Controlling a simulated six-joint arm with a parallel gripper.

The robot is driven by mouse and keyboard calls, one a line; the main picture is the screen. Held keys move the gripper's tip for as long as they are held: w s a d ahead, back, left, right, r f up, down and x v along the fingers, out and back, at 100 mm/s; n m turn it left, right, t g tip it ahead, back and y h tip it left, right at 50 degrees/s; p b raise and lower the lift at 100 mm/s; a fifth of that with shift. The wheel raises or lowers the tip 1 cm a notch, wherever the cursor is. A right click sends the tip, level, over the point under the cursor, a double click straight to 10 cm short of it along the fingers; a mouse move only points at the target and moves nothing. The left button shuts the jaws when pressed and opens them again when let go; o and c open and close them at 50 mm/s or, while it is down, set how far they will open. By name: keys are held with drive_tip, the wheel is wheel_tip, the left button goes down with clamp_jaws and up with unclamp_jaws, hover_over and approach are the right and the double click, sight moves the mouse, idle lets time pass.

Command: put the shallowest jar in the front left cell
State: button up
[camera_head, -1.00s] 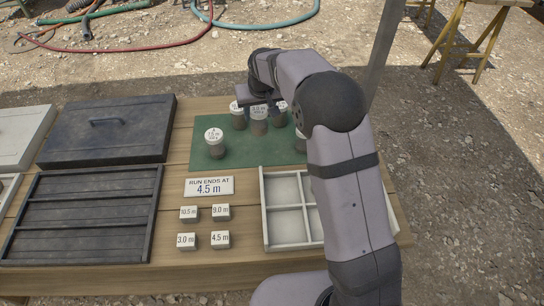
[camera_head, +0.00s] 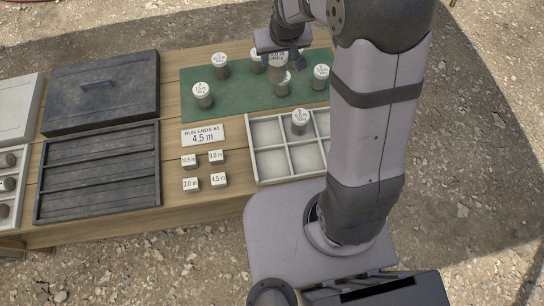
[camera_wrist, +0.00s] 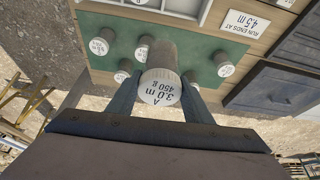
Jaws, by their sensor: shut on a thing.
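My gripper (camera_wrist: 160,96) is shut on a grey jar with a white lid (camera_wrist: 160,87) marked "A 3.0 m 450 g" in the wrist view. In the head view this jar (camera_head: 278,68) appears raised above the green mat (camera_head: 235,101), among other jars. A jar marked 7.5 m (camera_head: 203,95) stands at the mat's left. Other white-lidded jars (camera_head: 220,67) stand behind and to the right, their labels hard to read. The white divided tray (camera_head: 250,160) is in front of the mat. Its front left cell (camera_head: 272,163) looks empty; a jar (camera_head: 299,121) stands in a back cell.
A sign (camera_head: 203,136) reads "RUN ENDS AT 4.5 m". Several small marked blocks (camera_head: 190,184) lie in front of it. A dark slatted tray (camera_head: 98,175) and a dark lidded box (camera_head: 100,92) are at the left. My arm covers the tray's right part.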

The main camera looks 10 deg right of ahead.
drive_tip(key=s+d+r+p, duration=0.3)
drive_tip(key=s+r+p, duration=0.2)
drive_tip(key=s+d+f+n+y+b, duration=0.1)
drive_tip(key=s+d+f+n, duration=0.15)
drive_tip(key=s+f, duration=0.5)
drive_tip(key=s+d+f+n+y+b, duration=0.1)
drive_tip(key=s+f+n+b, duration=0.3)
drive_tip(key=f, duration=0.7)
drive_tip(key=s+a+n+g+y+p, duration=0.2)
drive_tip(key=a+n+g, duration=0.1)
drive_tip(key=a+n, duration=0.7)
drive_tip(key=shift+m, duration=0.85)
drive_tip(key=shift+w+a+f+b, duration=0.1)
drive_tip(key=shift+a+f+b, duration=0.25)
drive_tip(key=shift+f, duration=1.35)
drive_tip(key=shift+a+f+b, duration=0.1)
drive_tip(key=shift+f+b, duration=0.5)
drive_tip(key=shift+f, duration=1.1)
drive_tip(key=shift+w+a+f+b, duration=0.1)
drive_tip(key=shift+a+f+b, duration=0.25)
drive_tip(key=shift+f, duration=1.35)
drive_tip(key=shift+d, duration=0.1)
